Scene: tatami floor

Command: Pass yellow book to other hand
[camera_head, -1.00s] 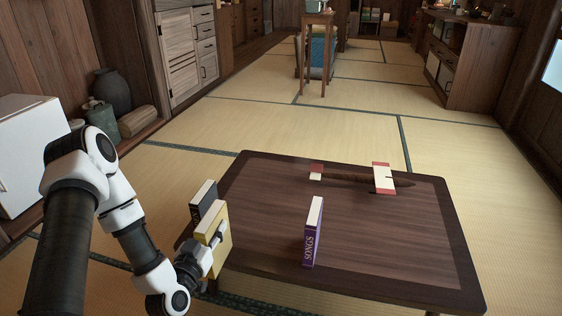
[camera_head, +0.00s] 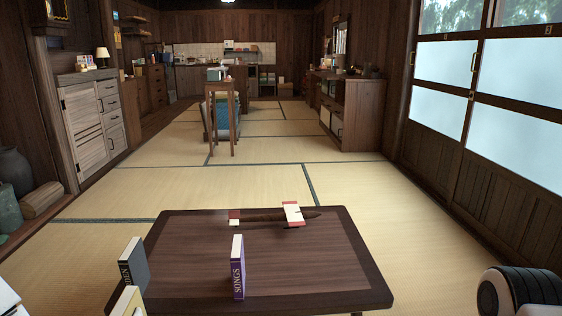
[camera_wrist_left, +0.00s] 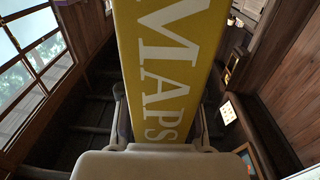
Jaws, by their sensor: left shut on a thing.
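The yellow book (camera_head: 128,302) shows at the bottom left edge of the head view, upright beside the low table's near left corner. In the left wrist view the yellow book (camera_wrist_left: 172,60) has the word MAPS on its spine and fills the middle. My left gripper (camera_wrist_left: 162,112) is shut on it, with a finger on each side. The gripper itself is cut off below the head view. A part of my right arm (camera_head: 520,292) shows at the lower right, but its gripper is out of view.
The low wooden table (camera_head: 185,255) holds a purple book (camera_head: 238,268) standing upright and a wooden toy plane (camera_head: 265,216) at the back. A dark book (camera_head: 133,266) stands at the table's left edge.

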